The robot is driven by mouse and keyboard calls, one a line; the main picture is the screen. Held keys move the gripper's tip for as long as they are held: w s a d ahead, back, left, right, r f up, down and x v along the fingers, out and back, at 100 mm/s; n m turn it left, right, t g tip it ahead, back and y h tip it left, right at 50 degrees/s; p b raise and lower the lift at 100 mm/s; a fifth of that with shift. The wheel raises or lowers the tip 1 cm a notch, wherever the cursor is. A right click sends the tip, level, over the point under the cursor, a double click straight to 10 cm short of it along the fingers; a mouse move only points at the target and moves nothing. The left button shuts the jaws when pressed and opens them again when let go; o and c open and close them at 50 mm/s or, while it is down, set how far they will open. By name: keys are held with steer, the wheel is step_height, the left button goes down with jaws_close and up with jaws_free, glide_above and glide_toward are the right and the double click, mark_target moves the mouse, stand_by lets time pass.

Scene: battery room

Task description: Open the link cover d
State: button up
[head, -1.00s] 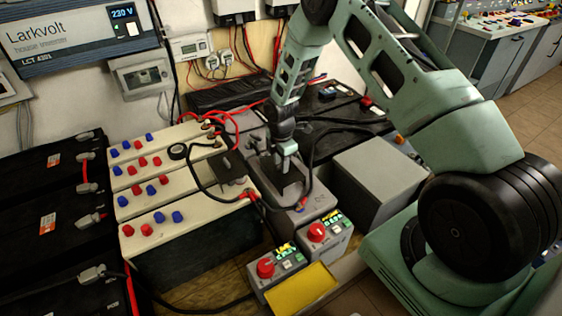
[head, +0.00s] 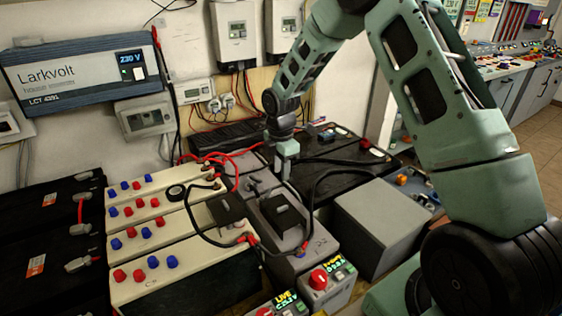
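A black link cover (head: 283,215) sits on top of the grey battery (head: 310,236) in the middle. A second black cover (head: 226,209) lies to its left, at the right end of the white batteries. I cannot read a letter on either one, so I cannot tell which is d. I cannot tell whether the cover on the grey battery is raised. My gripper (head: 284,173) points down above the back part of the grey battery, behind and apart from that cover. Its fingers are too small to show whether they are open or shut. Nothing shows hanging from it.
Black and red cables loop around the covers, with one black cable (head: 318,185) just right of my gripper. White batteries (head: 150,207) with red and blue caps stand left. A grey box (head: 381,228) stands right. Control boxes with red knobs (head: 318,278) are in front.

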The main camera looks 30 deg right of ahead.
steer(key=shift+r, duration=1.65)
